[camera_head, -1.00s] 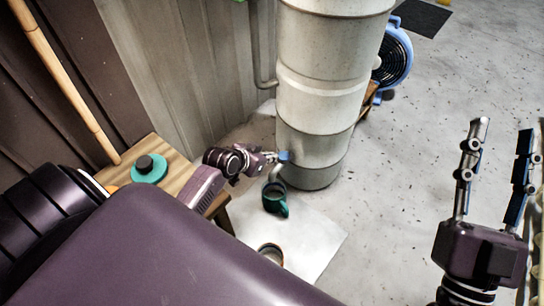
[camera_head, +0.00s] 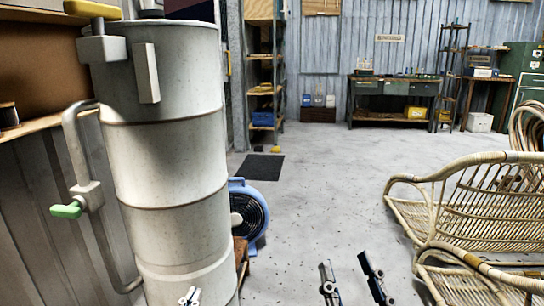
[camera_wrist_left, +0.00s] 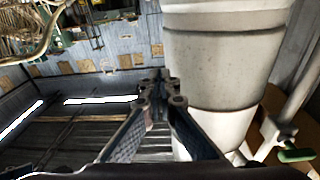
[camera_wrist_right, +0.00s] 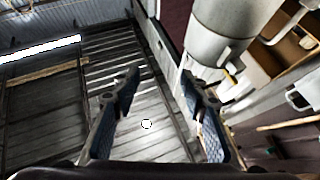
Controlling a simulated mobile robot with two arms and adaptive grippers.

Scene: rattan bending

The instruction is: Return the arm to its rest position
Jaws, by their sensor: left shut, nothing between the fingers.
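My left gripper (camera_head: 190,296) shows only its fingertips at the bottom edge of the head view, in front of the lower part of the grey cylindrical tank. In the left wrist view my left gripper (camera_wrist_left: 158,78) has its fingertips together with nothing between them. My right gripper (camera_head: 345,262) shows two separated fingers at the bottom of the head view, above the bare floor. In the right wrist view my right gripper (camera_wrist_right: 160,76) is open and empty. The arms behind both grippers are out of the head view.
The tall tank (camera_head: 165,150) stands at the left, with a pipe and green-handled valve (camera_head: 68,210). A blue fan (camera_head: 247,212) is beside it. Rattan seats (camera_head: 470,205) stand at the right. The floor between is clear, with a dark mat (camera_head: 262,167) farther back.

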